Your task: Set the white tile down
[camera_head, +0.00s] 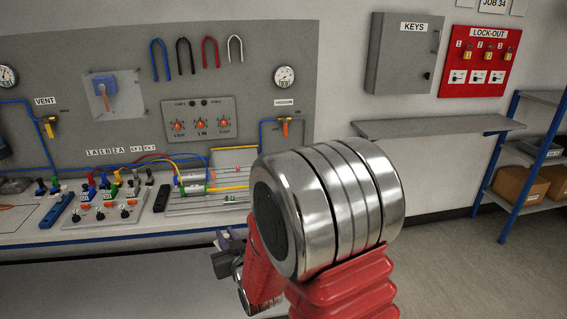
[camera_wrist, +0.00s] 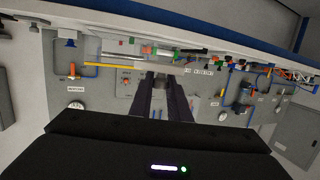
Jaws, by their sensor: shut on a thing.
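In the head view my gripper (camera_head: 227,250) is low in front of the bench edge, partly hidden behind my red and silver arm. The tile cannot be made out there.
The bench carries a ribbed grey plate (camera_head: 205,196) with fittings, a valve block (camera_head: 108,212) with coloured hoses, and a blue bar (camera_head: 56,210). A panel with gauges and hooks stands behind. A bare grey shelf (camera_head: 438,126) is on the right wall.

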